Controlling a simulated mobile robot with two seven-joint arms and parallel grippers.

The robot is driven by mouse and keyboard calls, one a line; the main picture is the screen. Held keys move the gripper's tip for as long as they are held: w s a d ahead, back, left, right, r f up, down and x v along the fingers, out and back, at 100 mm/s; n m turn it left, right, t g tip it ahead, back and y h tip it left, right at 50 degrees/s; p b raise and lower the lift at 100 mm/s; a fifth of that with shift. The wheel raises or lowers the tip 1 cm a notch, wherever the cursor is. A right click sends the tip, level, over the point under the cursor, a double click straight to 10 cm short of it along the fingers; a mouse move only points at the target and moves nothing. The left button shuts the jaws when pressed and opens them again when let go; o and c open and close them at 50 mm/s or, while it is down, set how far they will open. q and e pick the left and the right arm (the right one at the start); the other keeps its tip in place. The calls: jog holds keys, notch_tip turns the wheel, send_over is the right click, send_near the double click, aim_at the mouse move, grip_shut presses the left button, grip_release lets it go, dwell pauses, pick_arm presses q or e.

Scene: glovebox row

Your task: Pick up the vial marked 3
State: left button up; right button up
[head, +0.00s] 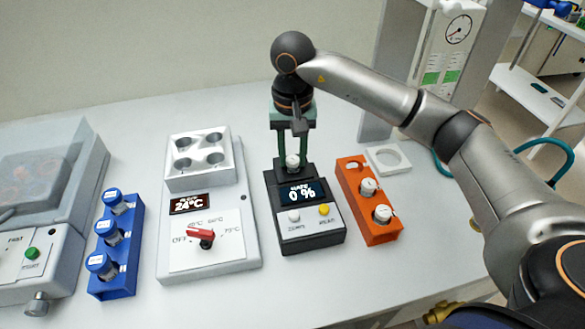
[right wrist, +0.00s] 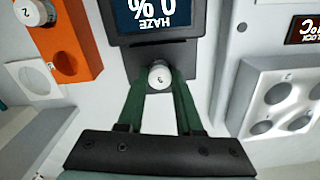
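A white-capped vial (head: 292,161) stands upright at the back of the dark haze meter (head: 311,237). In the right wrist view its cap (right wrist: 160,76) bears a small mark that looks like a 3. My right gripper (head: 292,155) points down over it, with one green finger on each side of the cap. In the right wrist view the fingertips (right wrist: 160,80) lie close along both sides of the cap. I cannot tell whether they press on it. The vial's body is hidden. My left gripper is in neither view.
An orange rack (head: 352,181) with two white-capped vials stands right of the meter. A white holder (head: 387,159) with an empty round recess is behind it. A heater block (head: 172,181) and a blue rack (head: 118,268) with several vials stand left.

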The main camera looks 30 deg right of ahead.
grip_shut()
jog(key=shift+r, duration=0.1)
